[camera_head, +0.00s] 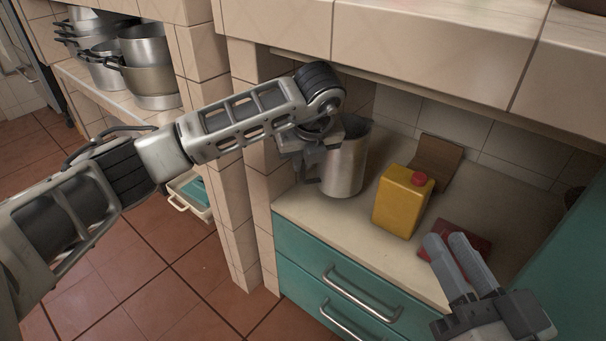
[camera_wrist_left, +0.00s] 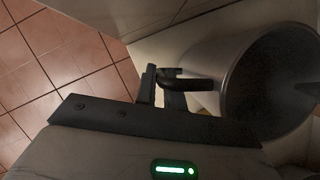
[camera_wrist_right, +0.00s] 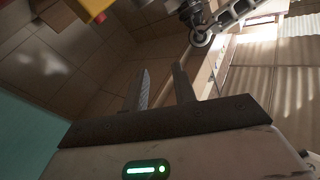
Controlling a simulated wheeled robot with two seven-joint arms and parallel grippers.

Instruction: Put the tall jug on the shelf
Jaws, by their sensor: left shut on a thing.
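The tall jug (camera_head: 346,165) is a grey metal vessel, upright or nearly so, above the left end of the cream shelf surface (camera_head: 310,213) in the tiled recess. I cannot tell whether its base touches that surface. My left gripper (camera_head: 312,168) is shut on the jug's handle, at its left side. In the left wrist view the jug (camera_wrist_left: 262,85) shows its open mouth, with the dark handle (camera_wrist_left: 198,84) between my fingers. My right gripper (camera_head: 450,242) is open and empty at the lower right; its separated fingers show in the right wrist view (camera_wrist_right: 160,80).
A yellow can with red cap (camera_head: 402,203) stands right of the jug. A brown block (camera_head: 437,160) is behind it and a red flat item (camera_head: 468,245) in front. Teal drawers (camera_head: 300,275) are below. A tiled ledge (camera_head: 430,60) overhangs. Pots (camera_head: 150,70) stand at upper left.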

